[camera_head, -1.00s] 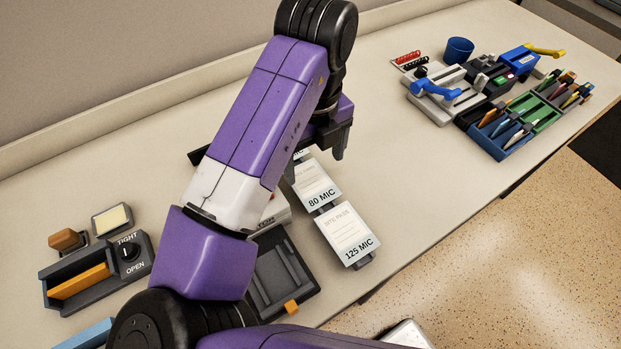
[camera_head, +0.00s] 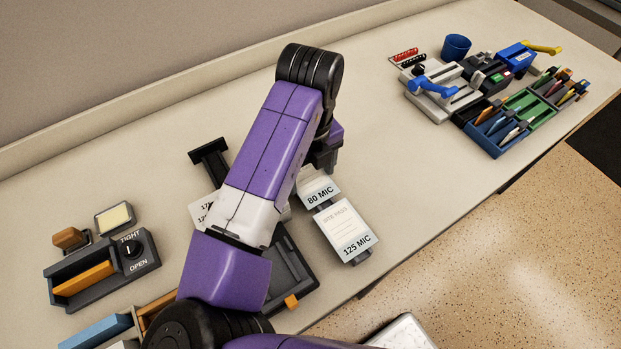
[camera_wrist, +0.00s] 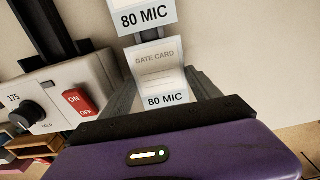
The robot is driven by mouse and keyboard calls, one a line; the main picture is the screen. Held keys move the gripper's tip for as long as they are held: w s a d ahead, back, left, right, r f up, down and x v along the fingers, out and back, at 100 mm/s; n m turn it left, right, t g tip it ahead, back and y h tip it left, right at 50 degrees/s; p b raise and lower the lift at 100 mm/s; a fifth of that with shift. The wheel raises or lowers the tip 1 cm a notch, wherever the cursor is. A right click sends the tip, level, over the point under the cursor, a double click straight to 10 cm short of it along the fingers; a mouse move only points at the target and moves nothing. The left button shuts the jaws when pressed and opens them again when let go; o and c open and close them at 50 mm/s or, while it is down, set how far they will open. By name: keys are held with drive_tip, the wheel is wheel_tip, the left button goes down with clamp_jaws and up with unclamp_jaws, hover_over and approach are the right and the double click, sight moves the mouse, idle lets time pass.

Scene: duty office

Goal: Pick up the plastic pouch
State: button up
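In the head view, a clear pouch holding a white card and marked 80 MIC (camera_head: 318,190) lies beside a second pouch marked 125 MIC (camera_head: 346,228), each on a dark holder. My gripper (camera_head: 326,160) is just beyond the 80 MIC pouch, partly hidden by my arm. In the wrist view, a pouch with a "GATE CARD" insert and an 80 MIC label (camera_wrist: 163,75) sits between the spread fingers of my gripper (camera_wrist: 160,88). Another 80 MIC label (camera_wrist: 148,17) shows above it. The fingers are apart, and contact with the pouch cannot be told.
A pale machine with a dial and red ON/OFF switch (camera_wrist: 75,100) stands close left in the wrist view. A dark tray (camera_head: 290,270) lies near the pouches. A TIGHT/OPEN box (camera_head: 105,270) is at left; organisers (camera_head: 500,125) stand far right. Mid-right desk is clear.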

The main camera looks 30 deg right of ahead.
sight(310, 182)
drive_tip(key=shift+c, duration=0.7)
drive_tip(key=shift+r, duration=0.1)
wheel_tip(310, 182, up, 20)
drive_tip(key=b, duration=0.1)
